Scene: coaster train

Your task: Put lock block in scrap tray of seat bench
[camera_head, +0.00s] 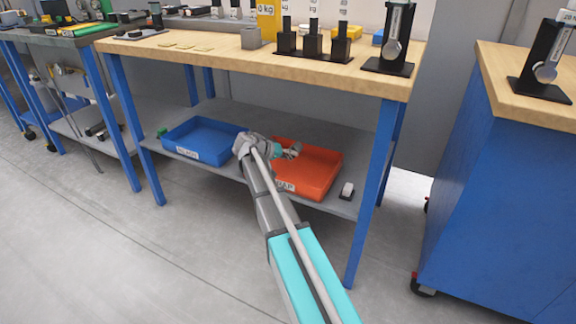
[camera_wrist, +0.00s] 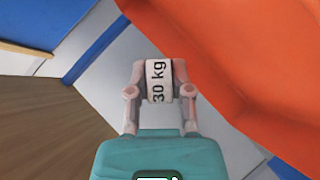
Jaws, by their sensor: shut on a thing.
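My gripper (camera_wrist: 158,85) is shut on a white block marked "30 kg" (camera_wrist: 159,82), which I take to be the lock block. In the head view my gripper (camera_head: 292,150) is at the orange tray on the lower shelf of the wooden-topped bench; the block cannot be made out there. The orange scrap tray (camera_head: 323,180) has a partly hidden label ending in "AP". Its orange wall also fills the right of the wrist view (camera_wrist: 240,60). The gripper is close to the tray wall; I cannot tell whether the block is above the tray's inside.
A blue labelled tray (camera_head: 200,136) stands left of the orange one on the grey shelf. A small white and black item (camera_head: 346,190) lies right of the orange tray. The bench top (camera_head: 230,58) overhangs the shelf, with a blue leg (camera_head: 372,190) at the right.

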